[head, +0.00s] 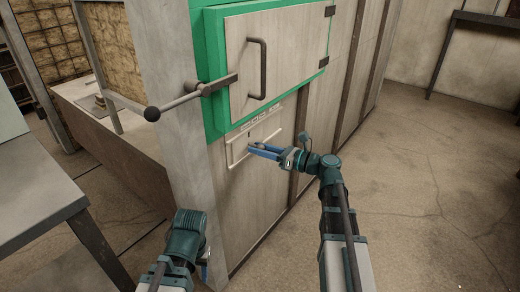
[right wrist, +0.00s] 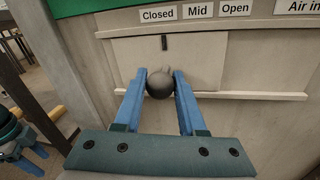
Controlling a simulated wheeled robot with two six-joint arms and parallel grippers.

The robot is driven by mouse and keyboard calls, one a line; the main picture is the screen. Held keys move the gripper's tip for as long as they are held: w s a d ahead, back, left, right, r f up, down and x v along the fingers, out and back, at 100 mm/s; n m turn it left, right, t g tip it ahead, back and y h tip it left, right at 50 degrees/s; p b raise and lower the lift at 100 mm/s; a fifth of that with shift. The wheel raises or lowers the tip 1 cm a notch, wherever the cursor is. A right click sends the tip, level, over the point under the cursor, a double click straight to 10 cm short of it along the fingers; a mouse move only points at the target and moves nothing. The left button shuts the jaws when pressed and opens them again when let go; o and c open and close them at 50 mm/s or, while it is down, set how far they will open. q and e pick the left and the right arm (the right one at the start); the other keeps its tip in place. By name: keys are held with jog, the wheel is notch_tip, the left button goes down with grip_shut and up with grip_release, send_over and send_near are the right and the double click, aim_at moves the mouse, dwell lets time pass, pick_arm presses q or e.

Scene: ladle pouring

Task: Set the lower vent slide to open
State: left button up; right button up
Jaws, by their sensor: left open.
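The lower vent slide (right wrist: 205,65) is a flat pale plate between two rails under the labels Closed (right wrist: 157,15), Mid (right wrist: 197,11) and Open (right wrist: 236,8). Its dark marker (right wrist: 164,42) stands below the Closed label. In the head view the vent slide (head: 240,148) is low on the wall, below the green-framed door. My right gripper (head: 265,151) has its blue fingers on either side of the slide's dark round knob (right wrist: 160,84); both seem to touch it. My left gripper (head: 205,270) is open, low and away from the slide, mostly hidden by its wrist.
The door (head: 285,60) above has a handle (head: 257,70) and a long lever ending in a ball (head: 152,114) that juts out to the left. A grey table (head: 40,190) stands at the left. The floor at the right is clear.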

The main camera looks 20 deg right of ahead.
grip_shut()
dwell(1.0)
